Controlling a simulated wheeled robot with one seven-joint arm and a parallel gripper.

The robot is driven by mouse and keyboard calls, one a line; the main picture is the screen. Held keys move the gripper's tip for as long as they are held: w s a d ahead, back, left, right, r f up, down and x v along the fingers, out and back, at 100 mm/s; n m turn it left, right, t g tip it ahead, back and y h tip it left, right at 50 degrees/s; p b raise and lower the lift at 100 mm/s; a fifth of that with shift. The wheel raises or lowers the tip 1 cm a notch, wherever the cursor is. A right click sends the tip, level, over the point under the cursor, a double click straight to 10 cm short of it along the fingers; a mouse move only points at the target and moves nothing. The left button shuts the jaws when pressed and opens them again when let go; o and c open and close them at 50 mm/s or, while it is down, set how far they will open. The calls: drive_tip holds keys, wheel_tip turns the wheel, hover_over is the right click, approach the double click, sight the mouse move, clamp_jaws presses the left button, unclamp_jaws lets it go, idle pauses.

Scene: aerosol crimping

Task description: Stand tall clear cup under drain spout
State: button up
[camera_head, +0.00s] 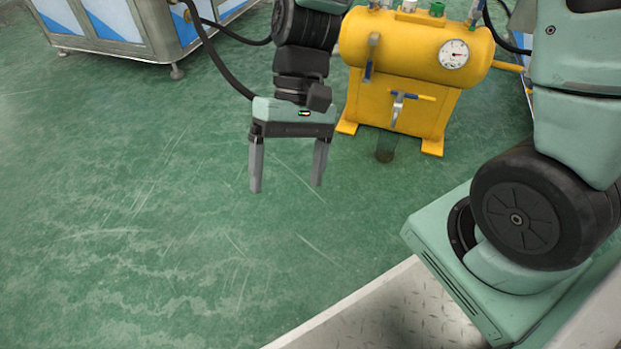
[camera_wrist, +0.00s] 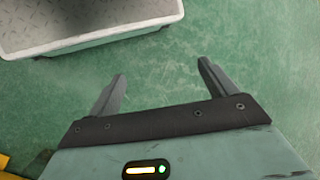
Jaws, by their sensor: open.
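The tall clear cup (camera_head: 386,149) stands upright on the green floor in front of the yellow tank (camera_head: 405,45). It looks to be below the drain spout (camera_head: 397,108), which has a valve with a yellow handle. My gripper (camera_head: 287,188) is open and empty, in the air to the left of the cup and apart from it. In the wrist view my open gripper (camera_wrist: 160,82) has only bare floor between its fingers. The cup does not show in the wrist view.
A pressure gauge (camera_head: 453,54) is on the tank's right end. A blue and white machine cabinet (camera_head: 105,30) stands at the back left, with a black hose near my arm. The green floor (camera_head: 130,200) at left and centre is clear.

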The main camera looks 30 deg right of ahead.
drive_tip(key=s+r+n+t+h, duration=0.4)
drive_tip(key=s+r+n, duration=0.1)
drive_tip(key=s+n, duration=0.2)
drive_tip(key=shift+a+t, duration=0.2)
drive_tip(key=shift+t, duration=0.2)
drive_tip(key=shift+s+r, duration=0.1)
wheel_tip(320, 180, up, 53)
drive_tip(key=p, duration=5.3)
drive_tip(key=shift+f, duration=0.2)
drive_tip(key=shift+f, duration=0.1)
